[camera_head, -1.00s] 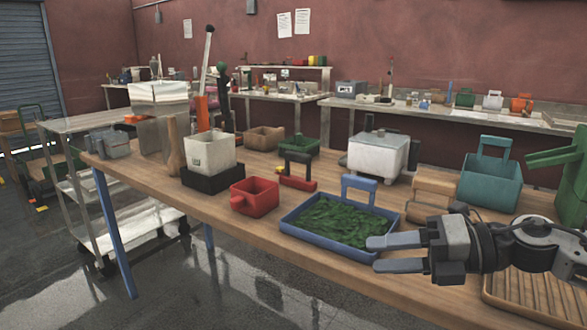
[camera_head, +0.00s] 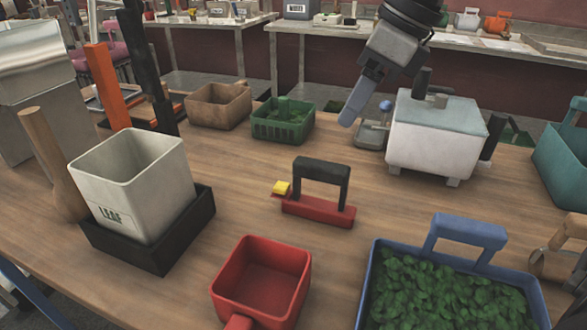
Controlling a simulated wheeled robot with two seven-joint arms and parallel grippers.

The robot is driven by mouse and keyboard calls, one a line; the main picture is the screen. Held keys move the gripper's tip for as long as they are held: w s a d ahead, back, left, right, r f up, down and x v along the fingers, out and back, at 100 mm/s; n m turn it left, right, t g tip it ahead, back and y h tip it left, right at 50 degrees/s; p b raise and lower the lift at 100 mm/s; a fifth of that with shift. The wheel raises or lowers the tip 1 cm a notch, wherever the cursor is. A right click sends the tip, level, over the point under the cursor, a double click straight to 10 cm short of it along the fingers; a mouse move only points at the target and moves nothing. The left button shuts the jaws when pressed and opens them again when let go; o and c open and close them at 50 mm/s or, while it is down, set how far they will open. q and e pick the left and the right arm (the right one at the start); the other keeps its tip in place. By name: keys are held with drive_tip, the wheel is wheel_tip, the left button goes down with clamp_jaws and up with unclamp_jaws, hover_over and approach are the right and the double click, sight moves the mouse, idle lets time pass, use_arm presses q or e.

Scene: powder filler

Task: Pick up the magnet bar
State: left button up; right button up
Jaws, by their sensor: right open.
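The magnet bar (camera_head: 318,208), a red bar with a black arched handle and a yellow end piece, lies on the wooden table near the middle of the view. Its handle stands upright. My right gripper (camera_head: 352,106) reaches down from the top, above and behind the bar to the right. It is apart from the bar and holds nothing that I can see. It is open, though only one finger shows clearly. My left gripper is not in view.
A red scoop box (camera_head: 262,277) and a blue tray of green leaves (camera_head: 368,290) stand in front. A white box labelled LEAF (camera_head: 140,185) sits in a black base at left. A white lidded machine (camera_head: 433,145) stands behind right. Bare table surrounds the bar.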

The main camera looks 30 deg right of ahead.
approach(315, 178)
drive_tip(key=w+f, duration=0.2)
drive_tip(key=f, duration=0.3)
drive_tip(key=shift+w+d, duration=0.1)
drive_tip(key=shift+w, duration=0.3)
drive_tip(key=shift+x, duration=2.9)
drive_tip(key=shift+s, duration=0.2)
clamp_jaws()
